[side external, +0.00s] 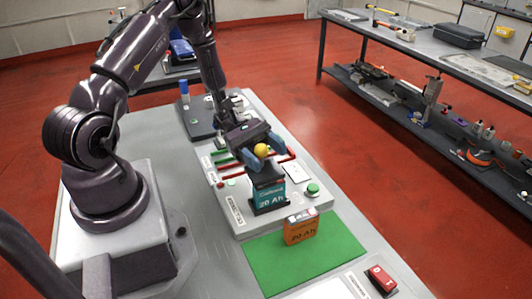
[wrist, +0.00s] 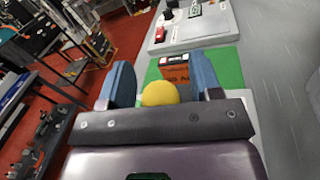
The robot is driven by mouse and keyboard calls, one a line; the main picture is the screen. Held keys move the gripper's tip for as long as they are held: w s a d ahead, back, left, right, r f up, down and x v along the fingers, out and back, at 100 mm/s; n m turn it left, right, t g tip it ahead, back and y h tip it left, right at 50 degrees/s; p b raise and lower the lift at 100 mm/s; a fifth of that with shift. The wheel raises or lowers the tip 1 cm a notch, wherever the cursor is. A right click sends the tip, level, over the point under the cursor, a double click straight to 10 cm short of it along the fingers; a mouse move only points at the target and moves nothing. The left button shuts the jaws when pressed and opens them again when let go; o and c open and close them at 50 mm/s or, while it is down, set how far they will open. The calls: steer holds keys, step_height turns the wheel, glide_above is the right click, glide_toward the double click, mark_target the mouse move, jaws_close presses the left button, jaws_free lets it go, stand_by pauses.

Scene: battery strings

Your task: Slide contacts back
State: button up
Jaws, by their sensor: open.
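A yellow ball knob (side external: 262,150) sits above a dark block (side external: 267,176) on top of the teal battery marked 20 Ah (side external: 268,197). The teal battery stands upright on the light grey board (side external: 240,215). My gripper (side external: 269,160) is open over the battery, with its blue fingers on either side of the knob. In the wrist view the knob (wrist: 160,93) lies between the two spread fingers, with gaps on both sides. How the knob joins the dark block, and the contacts themselves, cannot be made out.
An orange battery (side external: 300,227) stands on a green mat (side external: 335,252) in front of the board. A green button (side external: 313,189), a white card (side external: 294,172) and red bars (side external: 285,152) are on the board. A red object (side external: 381,279) lies near the front. Bare mat surrounds the orange battery.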

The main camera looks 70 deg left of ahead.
jaws_close()
steer(key=shift+a, duration=2.95)
steer(key=shift+c, duration=0.2)
jaws_free()
steer(key=shift+o, duration=0.2)
steer(key=shift+d, duration=0.1)
steer(key=s+a, duration=0.2)
steer(key=a, duration=1)
steer(key=shift+s+a, duration=0.3)
steer(key=shift+a, duration=0.1)
